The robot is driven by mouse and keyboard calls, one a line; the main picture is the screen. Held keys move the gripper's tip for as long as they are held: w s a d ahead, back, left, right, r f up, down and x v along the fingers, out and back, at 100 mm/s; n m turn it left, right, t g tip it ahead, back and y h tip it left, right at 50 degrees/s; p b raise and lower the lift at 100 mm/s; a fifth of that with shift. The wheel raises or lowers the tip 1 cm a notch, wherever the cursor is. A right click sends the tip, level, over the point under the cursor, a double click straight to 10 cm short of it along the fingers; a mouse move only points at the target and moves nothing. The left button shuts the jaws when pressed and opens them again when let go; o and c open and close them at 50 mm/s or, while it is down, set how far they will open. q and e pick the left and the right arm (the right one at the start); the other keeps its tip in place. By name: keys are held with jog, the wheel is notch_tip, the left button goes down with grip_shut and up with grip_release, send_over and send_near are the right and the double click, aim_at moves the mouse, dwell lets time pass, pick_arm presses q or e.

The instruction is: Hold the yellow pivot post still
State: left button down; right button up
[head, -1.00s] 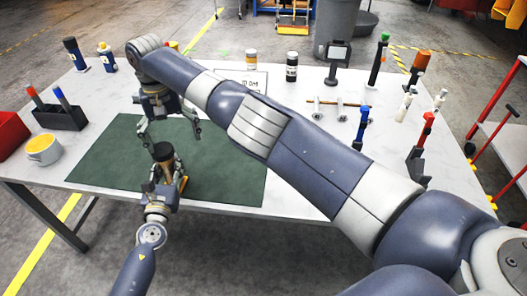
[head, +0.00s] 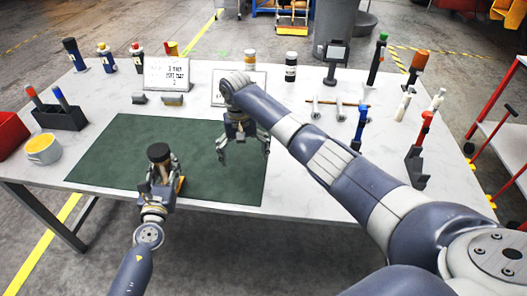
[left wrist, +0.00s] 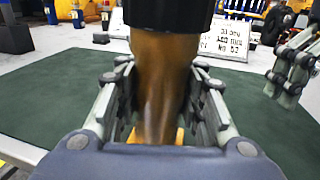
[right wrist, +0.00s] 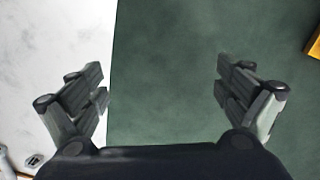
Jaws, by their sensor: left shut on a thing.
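The pivot post (head: 164,172) stands on the green mat in the head view. It has a black round top (head: 158,152), a brown tapered shaft and yellow at its foot. My left gripper (head: 163,180) is shut around the shaft below the black top. In the left wrist view the fingers press on both sides of the brown shaft (left wrist: 163,75), and a bit of yellow shows behind its lower end. My right gripper (head: 243,153) is open and empty above the mat's right edge, apart from the post. The right wrist view shows its spread fingers (right wrist: 160,88) with nothing between them.
The green mat (head: 110,160) is largely bare. A sign (head: 167,73) and small grey pieces (head: 172,99) stand behind it. Several upright tools, including a blue one (head: 361,125), stand at the right.

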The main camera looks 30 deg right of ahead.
pick_arm(q)
jog(key=shift+d+f, duration=0.15)
jog(key=shift+d, duration=0.3)
pick_arm(e)
jog(key=shift+m+t, duration=0.3)
jog(key=shift+s+d+r, duration=0.1)
jog(key=shift+s+d, duration=0.1)
jog(key=shift+d, duration=0.75)
jog(key=shift+s+d+f, duration=0.1)
jog(key=shift+s+d, duration=0.05)
jog(key=shift+d, duration=0.8)
jog(key=shift+s+d+r, duration=0.1)
jog(key=shift+s+d, duration=0.1)
jog(key=shift+d, duration=0.75)
pick_arm(q)
jog(key=c, duration=1.4)
grip_release()
jog(key=shift+c, duration=0.2)
jog(key=o, duration=0.5)
jog(key=shift+c, duration=0.2)
pick_arm(e)
jog(key=shift+w, duration=0.1)
pick_arm(q)
jog(key=v, duration=1.2)
jog(key=shift+w, duration=0.1)
